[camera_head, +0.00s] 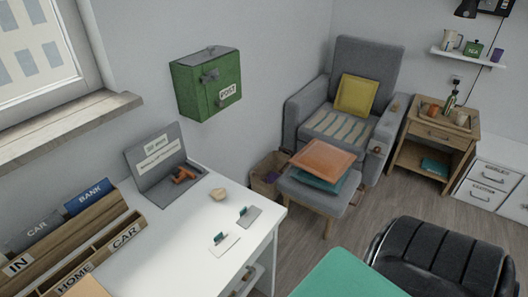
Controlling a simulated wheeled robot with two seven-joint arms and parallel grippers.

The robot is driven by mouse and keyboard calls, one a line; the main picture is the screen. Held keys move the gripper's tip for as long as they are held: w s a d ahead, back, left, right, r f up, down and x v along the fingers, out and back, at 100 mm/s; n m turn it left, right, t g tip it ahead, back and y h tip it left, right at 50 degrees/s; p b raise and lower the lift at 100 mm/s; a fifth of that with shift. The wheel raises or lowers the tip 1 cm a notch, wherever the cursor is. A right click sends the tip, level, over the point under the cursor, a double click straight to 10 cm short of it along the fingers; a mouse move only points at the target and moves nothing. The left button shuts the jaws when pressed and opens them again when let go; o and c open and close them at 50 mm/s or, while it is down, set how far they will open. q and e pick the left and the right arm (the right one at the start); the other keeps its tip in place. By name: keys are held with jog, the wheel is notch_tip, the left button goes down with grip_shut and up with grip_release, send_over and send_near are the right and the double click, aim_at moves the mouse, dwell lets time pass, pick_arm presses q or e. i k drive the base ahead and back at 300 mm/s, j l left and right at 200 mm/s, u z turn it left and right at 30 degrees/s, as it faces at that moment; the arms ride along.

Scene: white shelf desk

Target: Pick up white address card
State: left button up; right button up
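A white card (228,246) lies flat near the right front edge of the white desk (190,250), with a small dark green shape on it. A grey card (251,218) with a similar green shape lies just behind and to its right. I cannot read any writing on either card. Neither of my grippers shows in the head view.
A beige lump (218,195) and an open grey case (150,185) with an orange-brown object sit behind the cards. Wooden sorters (70,250) fill the desk's left side. A green surface (345,277) and black chair (440,260) stand at the right front.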

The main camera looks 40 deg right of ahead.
aim_at(223, 243)
jog(key=z, duration=0.95)
jog(key=k+u, duration=0.15)
jog(key=u, duration=1.15)
jog(key=k+z, duration=0.1)
jog(key=z, duration=1.45)
jog(key=j, duration=0.05)
